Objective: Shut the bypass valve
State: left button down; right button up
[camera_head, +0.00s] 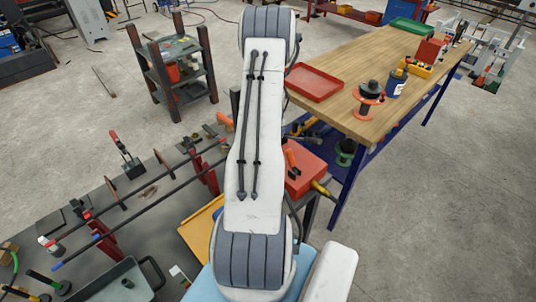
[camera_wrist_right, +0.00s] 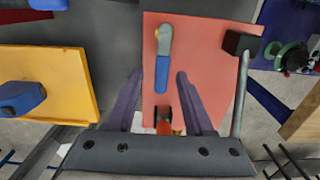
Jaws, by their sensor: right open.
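In the right wrist view, a red panel (camera_wrist_right: 215,50) carries a lever with a blue grip (camera_wrist_right: 162,74) and a pale metal top. The lever runs up and down in the picture. My right gripper (camera_wrist_right: 160,80) is open, with a finger on each side of the blue grip; I cannot tell how far apart in depth they are. An orange-red part with a dark top (camera_wrist_right: 163,124) shows lower, between the finger bases. In the head view, the red box (camera_head: 306,171) is partly hidden by my white arm. No label shows which valve is the bypass. My left gripper is not in view.
A yellow panel (camera_wrist_right: 50,75) with a blue knob (camera_wrist_right: 20,97) lies left of the red panel. A black block (camera_wrist_right: 238,42) sits at the red panel's right edge. A wooden table (camera_head: 385,65) stands behind, right. Bars and clamps cover a grey bench (camera_head: 135,235) at left.

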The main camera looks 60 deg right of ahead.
notch_tip(320, 180, up, 9)
jog(key=b, duration=0.2)
jog(key=shift+r, duration=0.15)
dwell(0.5)
